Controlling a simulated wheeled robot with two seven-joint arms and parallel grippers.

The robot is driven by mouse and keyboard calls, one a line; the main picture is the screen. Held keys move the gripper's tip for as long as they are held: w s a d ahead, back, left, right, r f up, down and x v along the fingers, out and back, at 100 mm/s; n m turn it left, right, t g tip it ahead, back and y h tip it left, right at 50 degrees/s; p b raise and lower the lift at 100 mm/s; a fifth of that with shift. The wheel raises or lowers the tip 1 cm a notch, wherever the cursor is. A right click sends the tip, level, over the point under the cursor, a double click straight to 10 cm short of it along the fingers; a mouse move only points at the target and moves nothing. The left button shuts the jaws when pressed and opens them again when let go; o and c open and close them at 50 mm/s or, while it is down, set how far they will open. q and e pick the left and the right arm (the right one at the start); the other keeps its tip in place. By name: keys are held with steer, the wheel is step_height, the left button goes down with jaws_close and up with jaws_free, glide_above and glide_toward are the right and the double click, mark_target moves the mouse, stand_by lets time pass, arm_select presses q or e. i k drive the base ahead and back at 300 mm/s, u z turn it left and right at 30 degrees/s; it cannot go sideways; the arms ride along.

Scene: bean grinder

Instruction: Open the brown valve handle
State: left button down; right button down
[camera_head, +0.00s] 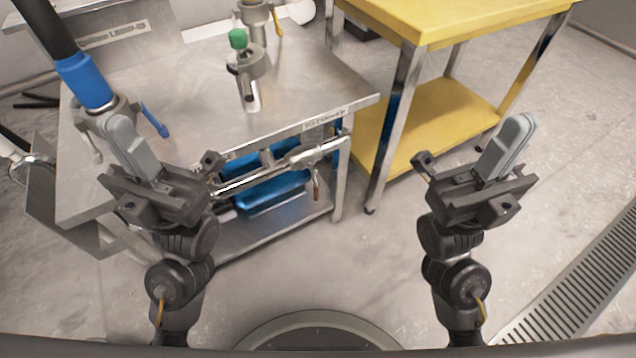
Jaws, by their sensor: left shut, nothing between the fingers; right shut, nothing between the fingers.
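The brown valve handle (316,190) is small and hangs down from the right end of a silver pipe (275,169) along the front of the steel table. My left gripper (121,124) is shut and empty. It appears over the left part of the table, beside the blue pipe and well to the left of the brown handle. My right gripper (522,126) is shut and empty in front of the floor at the right, well apart from the handle.
The steel table (190,120) carries a green-capped valve piece (239,42), a blue pipe (84,80) with a blue handle (155,120), and a yellow handle (278,24) at the back. Blue items (275,192) lie below. A yellow shelf table (440,115) stands right. Floor between my arms is clear.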

mark_target(316, 192)
steer(key=u, duration=1.5)
steer(key=k, duration=0.6)
steer(key=z, duration=1.6)
